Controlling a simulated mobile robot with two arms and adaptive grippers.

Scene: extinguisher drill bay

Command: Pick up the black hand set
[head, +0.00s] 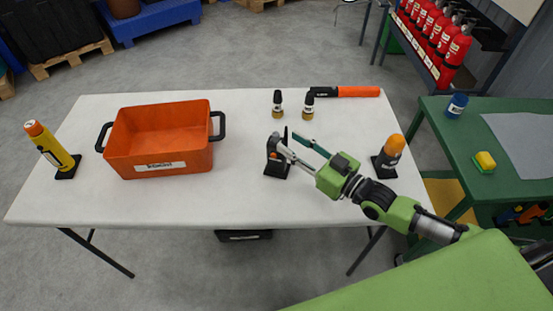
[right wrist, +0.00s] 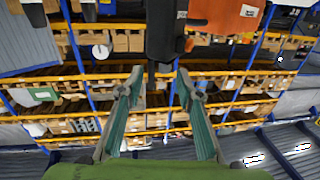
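The black hand set (head: 272,146) stands upright in a black base on the white table, right of the orange crate. It has a thin antenna and a small orange mark. My right gripper (head: 297,145) reaches in from the right, its green-lined fingers open and spread close to the hand set. In the right wrist view, the hand set (right wrist: 163,30) hangs from the top edge, between and just ahead of the open fingertips (right wrist: 159,74). I cannot tell if a finger touches it. Nothing is held. My left gripper is not in view.
The orange crate (head: 160,165) stands left on the table (head: 220,205), with a yellow torch (head: 52,148) beyond it. An orange-topped beacon (head: 391,152) stands near my right arm. A green bench (head: 450,150) is at right.

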